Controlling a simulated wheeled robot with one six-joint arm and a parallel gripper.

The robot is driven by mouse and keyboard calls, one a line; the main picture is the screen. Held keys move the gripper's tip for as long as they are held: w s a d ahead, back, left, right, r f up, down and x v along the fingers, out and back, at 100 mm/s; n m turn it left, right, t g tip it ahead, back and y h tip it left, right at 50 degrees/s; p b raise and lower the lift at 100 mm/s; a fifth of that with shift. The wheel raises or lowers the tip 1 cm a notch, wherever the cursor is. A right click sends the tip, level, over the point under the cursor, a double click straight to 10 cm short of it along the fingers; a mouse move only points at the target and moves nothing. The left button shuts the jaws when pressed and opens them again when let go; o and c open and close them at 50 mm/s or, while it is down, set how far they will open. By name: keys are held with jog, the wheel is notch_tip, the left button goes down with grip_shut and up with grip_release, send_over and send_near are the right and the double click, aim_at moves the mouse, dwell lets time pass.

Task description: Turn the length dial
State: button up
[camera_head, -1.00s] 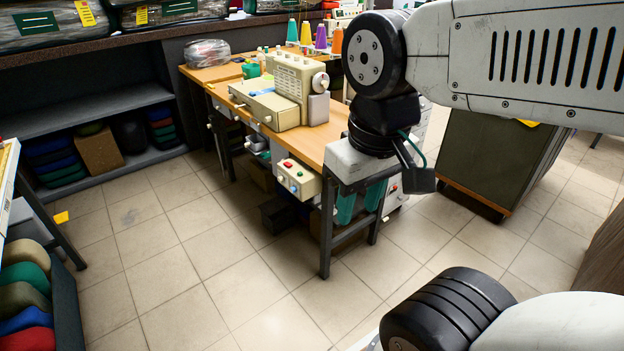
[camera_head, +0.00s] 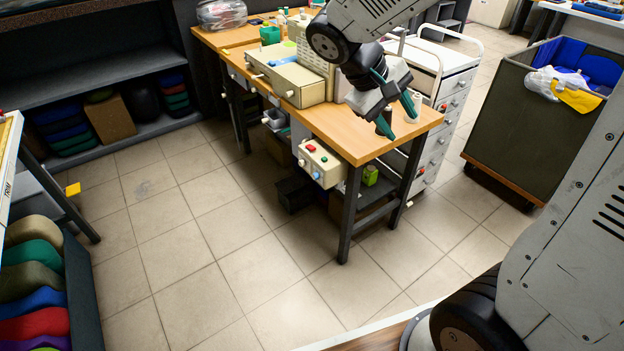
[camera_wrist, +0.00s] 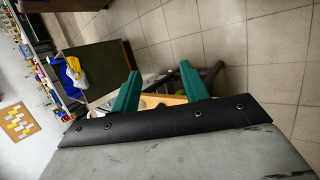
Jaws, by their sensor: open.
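The cream sewing machine (camera_head: 312,48) stands on the wooden work table (camera_head: 385,145), with a low cream box-like bed (camera_head: 288,82) at its front left. My arm covers the machine's right side, and no length dial can be made out in the head view. My gripper (camera_head: 398,114) is open, with two green fingers apart and nothing between them. It hangs over the table's right part, to the right of the machine. The wrist view shows the open fingers (camera_wrist: 159,84) pointing towards part of the table top; the machine does not show there.
A cream control box (camera_head: 322,163) with red and green buttons is on the table's front side. A white drawer cart (camera_head: 455,85) stands behind the table's right end. A dark bin (camera_head: 530,120) is further right. The tiled floor in front is clear.

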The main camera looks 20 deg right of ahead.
jog(key=w+a+f+n+t+h, duration=0.2)
jog(key=w+a+f+n+h, duration=0.1)
jog(key=w+f, duration=0.65)
jog(key=w+a+f+n+t+h, duration=0.2)
jog(key=w+f+h, duration=0.1)
jog(key=w+f, duration=0.6)
jog(key=n+t+y, duration=0.1)
jog(key=n+t, duration=0.6)
send_near(314, 177)
jog(key=x, duration=0.8)
jog(key=shift+w+d+f, duration=0.1)
jog(key=shift+w+f, duration=0.05)
jog(key=shift+w, duration=0.05)
grip_shut()
